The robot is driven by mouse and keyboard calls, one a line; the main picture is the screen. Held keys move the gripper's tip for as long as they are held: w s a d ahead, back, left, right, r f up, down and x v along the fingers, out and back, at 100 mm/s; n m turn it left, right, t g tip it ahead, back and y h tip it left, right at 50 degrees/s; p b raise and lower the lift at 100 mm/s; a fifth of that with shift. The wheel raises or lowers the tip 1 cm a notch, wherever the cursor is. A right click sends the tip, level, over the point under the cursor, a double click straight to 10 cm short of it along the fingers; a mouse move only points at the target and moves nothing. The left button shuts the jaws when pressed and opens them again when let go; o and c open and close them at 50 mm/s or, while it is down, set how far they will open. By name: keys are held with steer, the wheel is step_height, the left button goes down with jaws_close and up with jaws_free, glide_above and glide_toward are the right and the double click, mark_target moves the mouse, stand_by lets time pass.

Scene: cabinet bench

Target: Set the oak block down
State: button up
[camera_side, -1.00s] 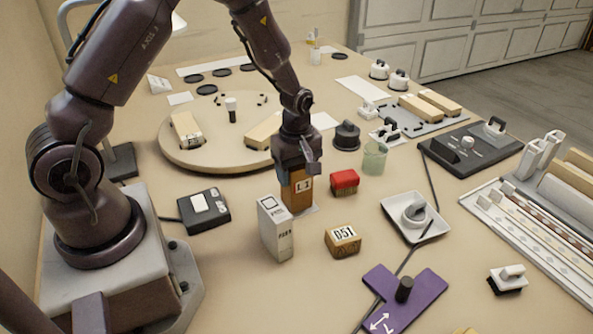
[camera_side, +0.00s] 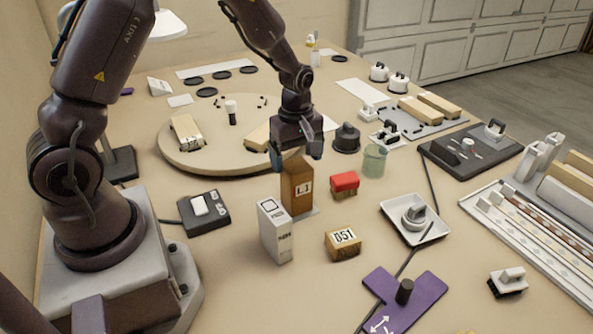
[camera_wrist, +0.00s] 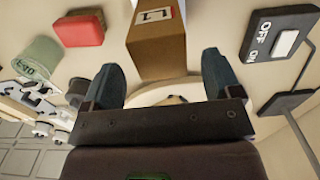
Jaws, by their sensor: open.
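The oak block (camera_side: 297,188) is a tall brown block with a white "L1" label. It stands upright on a thin pale patch (camera_side: 313,211) on the bench, and its top is now bare. It also shows in the wrist view (camera_wrist: 157,45), ahead of the fingers. My gripper (camera_side: 297,160) is open and empty, with its fingers just above and behind the block's top. In the wrist view the two blue-grey fingers (camera_wrist: 163,80) are spread apart with nothing between them.
A white box (camera_side: 275,232) stands close in front of the block. A "051" block (camera_side: 342,243) and a red-topped block (camera_side: 344,184) are to the right. A round turntable (camera_side: 215,158) lies behind. A switch box (camera_side: 204,211) is at left.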

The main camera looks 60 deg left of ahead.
step_height(320, 180, up, 7)
steer(key=s+d+r+m+t, duration=0.2)
steer(key=s+d+r+m, duration=0.2)
steer(key=s+r+m, duration=0.4)
steer(key=s+d+r+m+t, duration=0.3)
steer(key=s+d+r+m, duration=0.1)
steer(key=s+r+m, duration=0.3)
steer(key=s+m, duration=0.2)
steer(key=m, duration=0.1)
steer(key=shift+s+r+t, duration=0.2)
steer(key=shift+r+t, duration=0.1)
steer(key=shift+r, duration=0.05)
